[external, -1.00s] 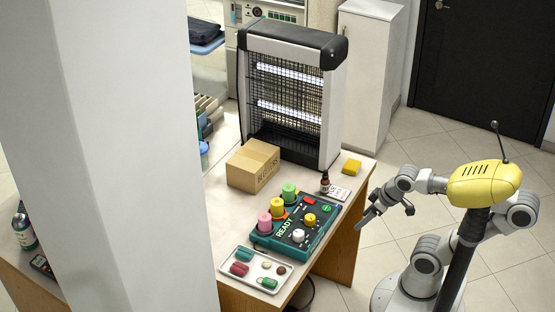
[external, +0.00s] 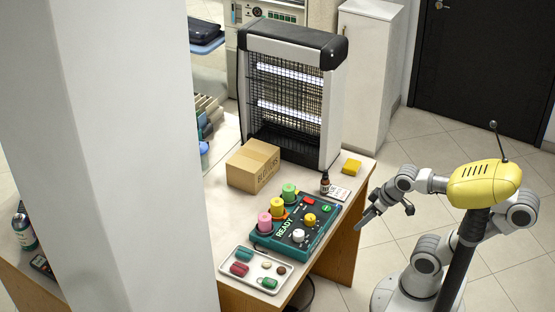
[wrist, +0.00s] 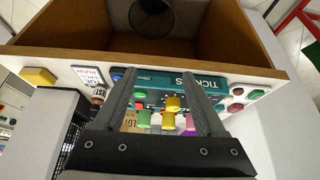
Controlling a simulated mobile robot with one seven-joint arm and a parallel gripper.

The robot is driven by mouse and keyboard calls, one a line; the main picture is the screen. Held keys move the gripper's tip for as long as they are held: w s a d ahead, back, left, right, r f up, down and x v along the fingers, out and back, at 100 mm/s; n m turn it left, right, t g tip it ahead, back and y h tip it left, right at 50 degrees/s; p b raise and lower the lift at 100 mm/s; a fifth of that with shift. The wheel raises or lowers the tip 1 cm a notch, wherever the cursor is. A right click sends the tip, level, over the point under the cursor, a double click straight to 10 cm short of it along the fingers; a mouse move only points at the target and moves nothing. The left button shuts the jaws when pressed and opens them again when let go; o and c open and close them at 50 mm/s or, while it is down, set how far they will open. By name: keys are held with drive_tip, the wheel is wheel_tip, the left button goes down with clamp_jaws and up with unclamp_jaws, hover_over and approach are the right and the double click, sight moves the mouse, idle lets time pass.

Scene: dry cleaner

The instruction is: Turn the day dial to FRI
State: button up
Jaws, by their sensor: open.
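A teal ticket machine (external: 318,236) lies on the table's near end, its side lettered READY; in the wrist view its edge (wrist: 155,78) reads TICKETS. On its top are a yellow knob (external: 309,219), a white knob (external: 298,236), a red button (external: 309,201) and a green button (external: 325,208). Day markings are too small to read, so I cannot tell which knob is the day dial. My gripper (external: 386,214) is open and empty, off the table's right edge, apart from the machine. In the wrist view my gripper (wrist: 158,75) has its two fingers spread over the machine.
Pink, yellow and green rolls (external: 277,207) stand at the machine's left. A tray (external: 228,268) of small items lies in front. A cardboard box (external: 252,166), bottle (external: 325,182), yellow sponge (external: 351,168) and large caged heater (external: 290,95) stand behind. A pillar (external: 120,150) blocks the left.

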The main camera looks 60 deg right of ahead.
drive_tip(key=w+a+r+n+g+p, duration=0.1)
drive_tip(key=w+r+n+p, duration=0.2)
drive_tip(key=r+p, duration=0.25)
wheel_tip(320, 180, up, 9)
drive_tip(key=n+g+p, duration=0.5)
drive_tip(key=n+p, duration=1.2)
drive_tip(key=p, duration=0.2)
hover_over(299, 234)
wheel_tip(299, 234, down, 17)
drive_tip(key=b, duration=0.2)
drive_tip(key=shift+w+b, duration=0.1)
drive_tip(key=shift+b, duration=0.25)
clamp_jaws()
